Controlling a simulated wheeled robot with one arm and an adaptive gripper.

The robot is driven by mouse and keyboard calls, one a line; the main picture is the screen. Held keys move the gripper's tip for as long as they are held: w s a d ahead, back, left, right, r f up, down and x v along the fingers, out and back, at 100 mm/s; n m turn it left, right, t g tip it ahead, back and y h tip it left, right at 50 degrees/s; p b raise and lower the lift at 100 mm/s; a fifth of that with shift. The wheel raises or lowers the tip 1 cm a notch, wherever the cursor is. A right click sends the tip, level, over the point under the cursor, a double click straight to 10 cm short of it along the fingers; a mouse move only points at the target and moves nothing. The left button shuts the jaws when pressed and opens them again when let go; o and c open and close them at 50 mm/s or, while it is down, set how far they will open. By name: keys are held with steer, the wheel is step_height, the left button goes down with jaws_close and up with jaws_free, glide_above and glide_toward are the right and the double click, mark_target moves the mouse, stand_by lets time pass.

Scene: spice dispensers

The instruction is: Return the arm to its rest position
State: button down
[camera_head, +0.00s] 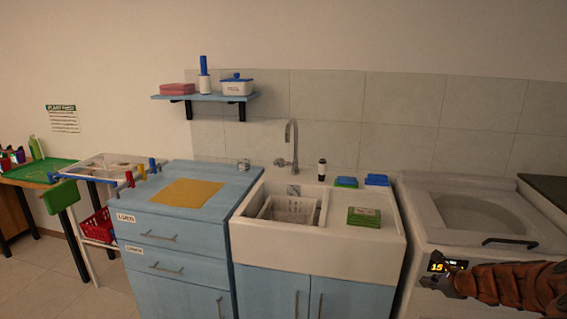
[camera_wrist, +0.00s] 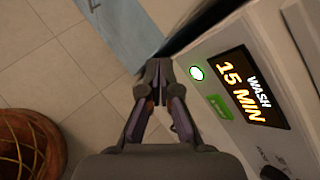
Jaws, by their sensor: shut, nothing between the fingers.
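My gripper (camera_head: 428,283) is at the front of the white washing machine (camera_head: 420,222) at the right, with my arm reaching in from the lower right edge. In the wrist view my gripper (camera_wrist: 158,72) has its fingertips together, with nothing seen between them. The fingertips are just left of a white button with a green ring (camera_wrist: 196,73) on the machine's panel; I cannot tell whether they touch it. The panel's display (camera_wrist: 257,92) reads "WASH 15 MIN" and also shows in the head view (camera_head: 437,267).
A white sink (camera_head: 305,234) and a blue cabinet (camera_head: 170,226) stand left of the machine. A blue shelf (camera_head: 215,97) hangs above. A round brown basket (camera_wrist: 30,145) is on the tiled floor (camera_wrist: 65,75), which is otherwise clear near my gripper.

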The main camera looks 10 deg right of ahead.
steer(key=s+a+r+n+g+y, duration=0.1)
steer(key=a+r+n, duration=0.3)
steer(key=a, duration=0.5)
steer(key=s+a+r+n+g+y+p, duration=0.15)
steer(key=a+r+n, duration=0.3)
steer(key=a, duration=0.45)
steer(key=s+a+r+n+g+y+b, duration=0.15)
steer(key=a+r+n, duration=0.25)
steer(key=a, duration=0.4)
steer(key=s+a+r+n+g+p, duration=0.25)
steer(key=s+a+n, duration=0.35)
steer(key=s+a, duration=0.45)
steer(key=s+d+n+g+h, duration=0.1)
steer(key=s+n+g+h, duration=0.1)
steer(key=s, duration=1.1)
steer(key=s+d+n+g+h, duration=0.2)
steer(key=s+n, duration=0.5)
steer(key=s, duration=0.6)
steer(key=shift+s+d+r+g+h+p, duration=0.35)
steer(key=shift+g+h, duration=0.1)
steer(key=shift+h, duration=0.75)
